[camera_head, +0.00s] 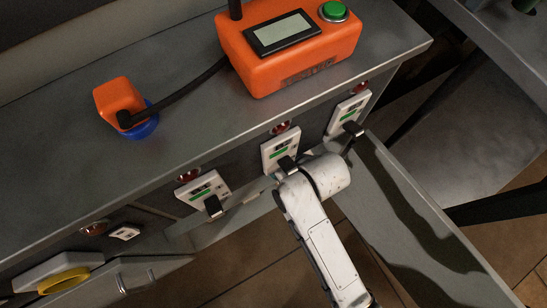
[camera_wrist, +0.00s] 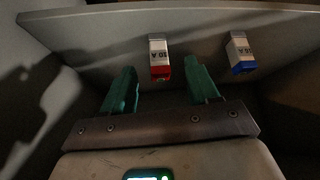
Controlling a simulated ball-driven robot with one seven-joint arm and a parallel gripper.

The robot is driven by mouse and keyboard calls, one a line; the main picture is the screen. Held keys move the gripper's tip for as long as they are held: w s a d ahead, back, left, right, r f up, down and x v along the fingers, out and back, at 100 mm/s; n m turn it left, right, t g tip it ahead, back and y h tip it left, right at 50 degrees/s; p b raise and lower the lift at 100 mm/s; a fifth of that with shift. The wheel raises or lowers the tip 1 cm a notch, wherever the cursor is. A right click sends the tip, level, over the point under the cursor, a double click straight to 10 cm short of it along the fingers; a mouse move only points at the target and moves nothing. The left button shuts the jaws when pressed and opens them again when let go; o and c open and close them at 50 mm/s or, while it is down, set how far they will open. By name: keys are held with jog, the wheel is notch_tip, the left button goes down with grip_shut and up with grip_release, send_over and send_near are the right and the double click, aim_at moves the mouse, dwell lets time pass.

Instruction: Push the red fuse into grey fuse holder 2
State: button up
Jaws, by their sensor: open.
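A white fuse with a red end, marked 50 A, is the red fuse (camera_wrist: 159,55); it shows in the wrist view against a grey panel. My gripper (camera_wrist: 161,82) is open, its two green fingers apart, with the red fuse ahead of the gap between them. Nothing is held between the fingers. In the head view, my white arm end hides the fingers and the red fuse. White units with green labels and black levers, one in the middle (camera_head: 281,152), line the cabinet front; I cannot read which is grey fuse holder 2.
A white fuse with a blue end (camera_wrist: 240,53) is right of the red one. An orange box (camera_head: 290,45) with a display and green button, and an orange plug (camera_head: 120,98) on a blue base, stand on the grey cabinet top (camera_head: 185,65). A yellow ring (camera_head: 64,281) is lower left.

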jog(key=b+x, duration=0.3)
jog(key=x, duration=0.2)
jog(key=shift+d+f+b, duration=0.1)
jog(key=shift+f+b, duration=0.15)
jog(key=shift+b, duration=0.1)
jog(key=shift+r, duration=0.1)
jog(key=c, duration=1)
